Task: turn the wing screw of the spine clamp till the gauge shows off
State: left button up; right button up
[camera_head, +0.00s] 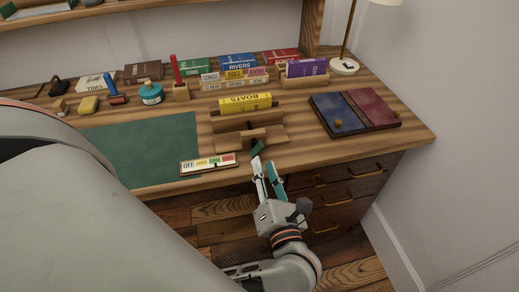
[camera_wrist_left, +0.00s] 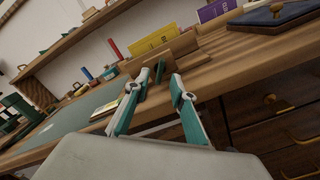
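The spine clamp (camera_head: 240,141) is a wooden press on the desk, with the yellow book BOATS (camera_head: 245,103) upright in it. Its wing screw (camera_head: 257,147) shows as a small dark green wing at the clamp's front; it also shows in the left wrist view (camera_wrist_left: 160,71). The gauge (camera_head: 208,163) is a small strip at the desk's front edge, with OFF at its left end, then yellow, green and red parts; its pointer is too small to read surely. My left gripper (camera_head: 266,164) is open and empty, its fingertips close to the wing, which shows between them in the wrist view. My right gripper is not in view.
A green mat (camera_head: 150,148) lies left of the clamp. A blue and red panel (camera_head: 355,110) lies to the right. Book racks, a teal pot (camera_head: 151,94) and a lamp (camera_head: 344,66) stand behind. Drawers with brass handles (camera_head: 325,230) are below the desk edge.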

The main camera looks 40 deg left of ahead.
aim_at(259, 153)
pick_arm(q)
jog(key=shift+w+a+f, duration=0.15)
jog(key=shift+a+f, duration=0.05)
jog(key=x, duration=0.7)
jog(key=shift+a+f, duration=0.1)
jog(key=shift+a, duration=0.05)
grip_shut()
